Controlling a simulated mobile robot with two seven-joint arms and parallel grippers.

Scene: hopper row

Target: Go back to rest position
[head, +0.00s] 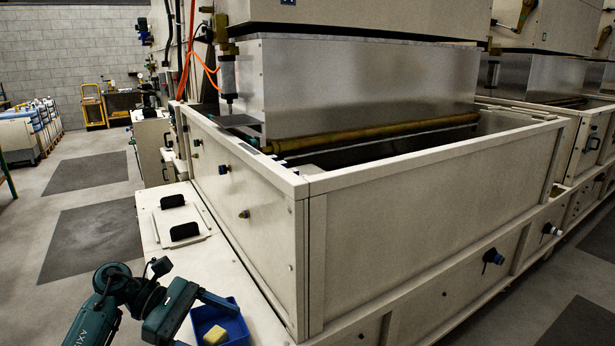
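My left gripper (212,326) is at the bottom left of the head view, on a teal arm that comes in from the lower left. Its two fingers look spread apart, one reaching over the blue tray (236,328) and the other partly cut by the bottom edge. A yellow block (215,335) lies in the tray, between the fingers in the picture. I see no contact between the fingers and the block. My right gripper is not in view.
A large cream hopper frame (430,200) with an open top fills the middle and right. A cream ledge (165,255) with two black handles (184,231) runs along its left. Open floor (90,190) lies further left. Knobs (493,257) stick out of the front.

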